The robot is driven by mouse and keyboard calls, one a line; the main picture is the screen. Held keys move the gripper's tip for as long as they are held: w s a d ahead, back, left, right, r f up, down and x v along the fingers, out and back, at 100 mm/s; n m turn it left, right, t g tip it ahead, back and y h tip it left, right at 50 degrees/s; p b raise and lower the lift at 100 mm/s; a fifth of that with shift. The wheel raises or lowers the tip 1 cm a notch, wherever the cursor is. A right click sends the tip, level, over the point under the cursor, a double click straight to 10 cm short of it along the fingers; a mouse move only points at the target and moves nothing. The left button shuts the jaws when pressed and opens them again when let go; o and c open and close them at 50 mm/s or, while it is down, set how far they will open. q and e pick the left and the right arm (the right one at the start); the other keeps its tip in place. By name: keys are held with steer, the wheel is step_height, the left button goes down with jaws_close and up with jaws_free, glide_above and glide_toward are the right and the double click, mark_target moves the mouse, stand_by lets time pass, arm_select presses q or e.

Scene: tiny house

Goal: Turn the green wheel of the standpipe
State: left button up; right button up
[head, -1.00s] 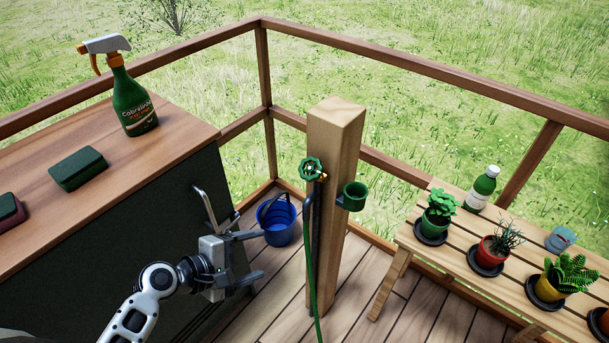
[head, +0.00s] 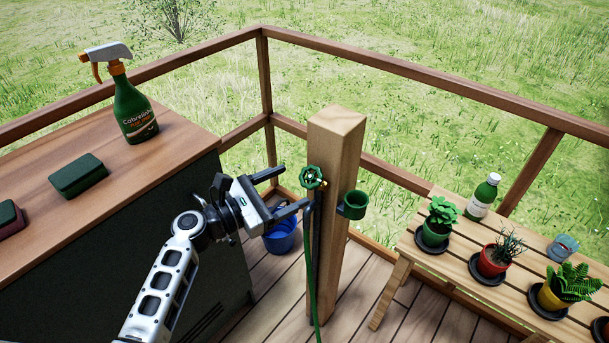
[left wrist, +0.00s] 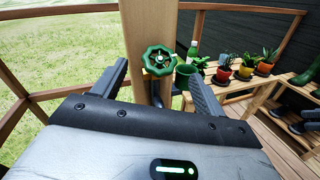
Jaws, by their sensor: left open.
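The green wheel (head: 312,177) is on the left face of the wooden standpipe post (head: 337,150), with a green hose (head: 312,260) hanging below it. My left gripper (head: 295,189) is open and empty, just left of the wheel and apart from it, its fingers pointing toward the post. In the left wrist view the wheel (left wrist: 159,60) shows ahead, between the two open fingers and beyond their tips. My right gripper is not in view.
A green cup (head: 354,204) is fixed on the post's right side. A blue bucket (head: 281,236) stands behind my left gripper. A cabinet with a spray bottle (head: 134,108) is at left. A slatted bench (head: 440,262) with potted plants is at right.

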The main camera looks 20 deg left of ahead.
mark_target(308, 178)
arm_select(q)
steer(key=x, duration=0.5)
steer(key=c, duration=1)
